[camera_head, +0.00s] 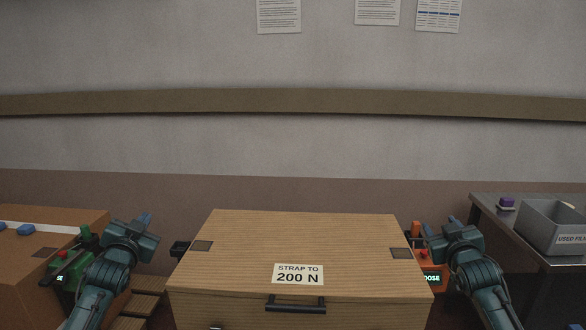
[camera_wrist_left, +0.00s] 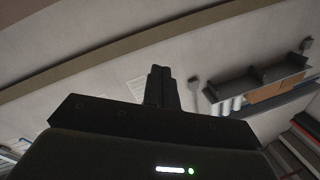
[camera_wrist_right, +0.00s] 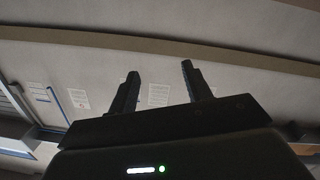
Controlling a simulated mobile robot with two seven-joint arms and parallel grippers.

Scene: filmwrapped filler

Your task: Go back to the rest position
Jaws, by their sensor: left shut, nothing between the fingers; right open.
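My left gripper (camera_head: 145,217) is raised at the left of the large brown box in the head view. In the left wrist view its fingers (camera_wrist_left: 161,72) are together with nothing between them, pointing up toward the wall. My right gripper (camera_head: 453,220) is raised at the right of the box. In the right wrist view its fingers (camera_wrist_right: 159,78) stand apart and empty, with wall and posted sheets behind. Both grippers are clear of the box. The fingertips are small and hard to make out in the head view.
The large box (camera_head: 300,240) with a "STRAP TO 200 N" label and black handle stands between my arms. A green device (camera_head: 85,240) is by the left arm, an orange one (camera_head: 430,258) by the right. A grey bin (camera_head: 548,225) stands on the right table (camera_head: 490,212).

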